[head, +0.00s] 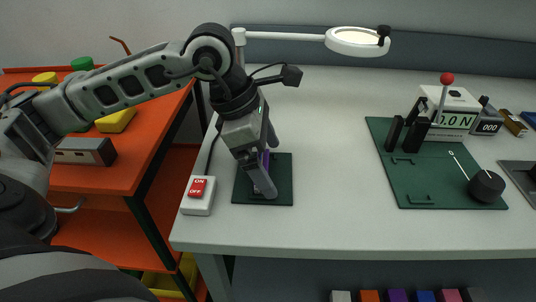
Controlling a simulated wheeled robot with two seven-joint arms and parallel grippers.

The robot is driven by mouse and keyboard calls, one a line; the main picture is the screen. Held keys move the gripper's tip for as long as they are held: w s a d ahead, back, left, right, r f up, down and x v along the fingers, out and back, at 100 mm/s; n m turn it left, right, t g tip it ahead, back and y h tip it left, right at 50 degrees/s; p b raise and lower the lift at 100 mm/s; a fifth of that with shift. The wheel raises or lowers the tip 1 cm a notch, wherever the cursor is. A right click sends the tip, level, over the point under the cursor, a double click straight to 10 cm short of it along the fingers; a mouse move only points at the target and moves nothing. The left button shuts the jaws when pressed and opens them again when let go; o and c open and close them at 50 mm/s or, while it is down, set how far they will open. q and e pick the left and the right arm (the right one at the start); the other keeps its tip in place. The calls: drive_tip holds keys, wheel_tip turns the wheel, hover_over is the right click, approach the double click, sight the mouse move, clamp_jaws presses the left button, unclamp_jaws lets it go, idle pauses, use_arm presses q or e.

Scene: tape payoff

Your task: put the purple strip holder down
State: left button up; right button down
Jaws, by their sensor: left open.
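The purple strip holder (266,158) stands on a small dark green mat (284,190) near the table's left front edge. Only a narrow purple part of it shows; my gripper hides the rest. My left gripper (273,168) is over the mat, pointing down, with its fingers open on either side of the holder. I cannot tell whether a finger touches it. My right gripper is not in view.
A white switch box (197,197) with a red ON/OFF rocker sits left of the mat. A ring lamp (357,41) overhangs the table (330,225). A green board (440,185) with a display unit and black puck is at right. The table between is clear.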

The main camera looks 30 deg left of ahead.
use_arm(q)
drive_tip(key=v, duration=1.2)
drive_tip(key=shift+p, duration=0.4)
drive_tip(key=shift+s+f, duration=0.1)
